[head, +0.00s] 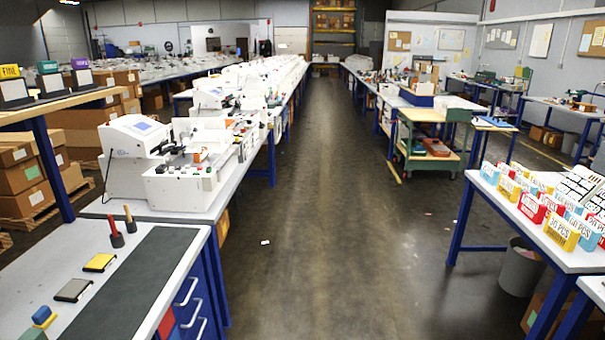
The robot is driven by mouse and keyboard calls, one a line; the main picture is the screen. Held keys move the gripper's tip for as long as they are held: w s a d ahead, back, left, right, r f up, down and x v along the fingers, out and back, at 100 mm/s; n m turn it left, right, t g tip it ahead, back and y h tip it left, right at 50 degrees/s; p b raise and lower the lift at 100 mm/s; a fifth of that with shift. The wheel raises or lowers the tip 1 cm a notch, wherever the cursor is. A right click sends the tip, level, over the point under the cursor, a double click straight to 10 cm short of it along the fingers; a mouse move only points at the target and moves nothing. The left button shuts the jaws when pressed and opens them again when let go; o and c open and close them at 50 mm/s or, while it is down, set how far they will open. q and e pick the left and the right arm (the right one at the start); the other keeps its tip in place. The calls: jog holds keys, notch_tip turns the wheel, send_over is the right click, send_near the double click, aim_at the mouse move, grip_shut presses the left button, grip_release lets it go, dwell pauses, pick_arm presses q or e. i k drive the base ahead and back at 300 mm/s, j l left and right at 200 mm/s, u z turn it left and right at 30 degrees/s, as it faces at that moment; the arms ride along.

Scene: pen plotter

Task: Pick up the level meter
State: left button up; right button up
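I cannot make out which thing is the level meter. Small items lie on the near left bench (185,283): a flat yellow-topped block (99,262), a flat grey block with yellow edges (73,289), and a blue-and-yellow piece (43,316). Two small upright tools with red and black bases (123,226) stand behind them. Neither of my grippers is in view.
A dark mat (130,280) lies along the near left bench. White machines (137,155) line the benches behind it. A wide clear aisle (330,220) runs down the middle. At right, a table (500,205) holds several coloured boxes, with a grey bin (520,268) under it.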

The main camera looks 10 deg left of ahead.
aim_at(202, 154)
jog(key=i+u, duration=0.1)
jog(key=i, duration=1.85)
jog(key=i+u, duration=0.2)
jog(key=i, duration=0.3)
jog(key=i+u, duration=0.2)
jog(key=i, duration=0.25)
jog(key=i+l+u, duration=0.2)
jog(key=i, duration=0.3)
jog(key=i+l+u, duration=0.25)
jog(key=i, duration=0.2)
jog(key=i+u, duration=0.15)
jog(key=i, duration=0.2)
